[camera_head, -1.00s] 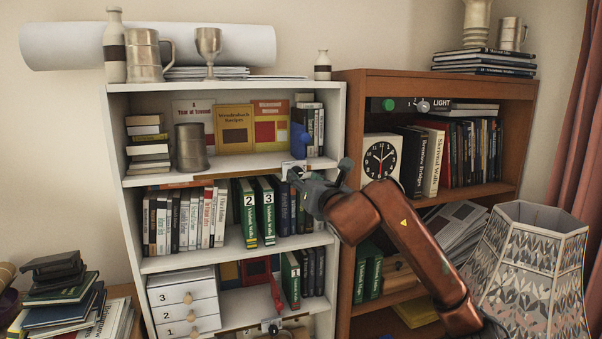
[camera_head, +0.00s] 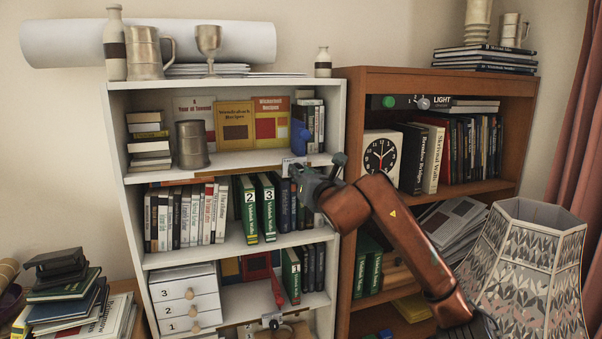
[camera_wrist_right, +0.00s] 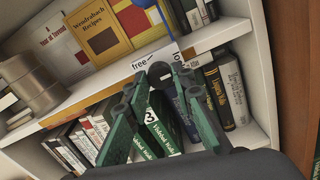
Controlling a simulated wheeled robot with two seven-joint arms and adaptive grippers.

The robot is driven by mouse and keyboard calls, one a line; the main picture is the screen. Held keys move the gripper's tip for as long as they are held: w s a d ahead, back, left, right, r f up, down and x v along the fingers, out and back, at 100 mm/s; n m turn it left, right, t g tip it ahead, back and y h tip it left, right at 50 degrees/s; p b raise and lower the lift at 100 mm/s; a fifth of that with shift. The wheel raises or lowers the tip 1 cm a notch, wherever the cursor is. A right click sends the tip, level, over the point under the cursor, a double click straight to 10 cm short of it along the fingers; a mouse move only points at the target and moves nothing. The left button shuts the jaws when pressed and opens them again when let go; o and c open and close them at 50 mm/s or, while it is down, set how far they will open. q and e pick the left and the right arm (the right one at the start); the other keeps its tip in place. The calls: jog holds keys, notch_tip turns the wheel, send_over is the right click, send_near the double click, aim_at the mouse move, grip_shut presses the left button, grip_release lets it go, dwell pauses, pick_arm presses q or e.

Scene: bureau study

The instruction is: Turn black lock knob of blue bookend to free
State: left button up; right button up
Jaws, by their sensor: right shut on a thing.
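The blue bookend (camera_head: 300,139) stands on the upper shelf of the white bookcase, against upright books at its right end. A white label (camera_head: 288,163) is on the shelf's front edge below it. In the right wrist view the label (camera_wrist_right: 139,62) reads "free" on the left, with a partly covered "lo" on the right. The black lock knob (camera_wrist_right: 158,74) shows below the label, between the fingers. My right gripper (camera_head: 292,171) is at the shelf edge, shut on the knob; it also shows in the wrist view (camera_wrist_right: 160,82). The head view hides the knob behind it.
Green numbered books (camera_head: 247,210) stand close below the gripper. The brown bookcase (camera_head: 440,80) is to the right, with a clock (camera_head: 381,156). A red bookend (camera_head: 257,267) is on a lower shelf, a lampshade (camera_head: 525,260) at front right.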

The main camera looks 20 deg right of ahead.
grip_shut()
jog(key=shift+n, duration=0.3)
jog(key=shift+f+n, duration=0.1)
jog(key=shift+n, duration=8.5)
jog(key=o, duration=0.9)
grip_release()
jog(key=shift+c, duration=0.2)
jog(key=s, duration=1.2)
jog(key=shift+d, duration=0.2)
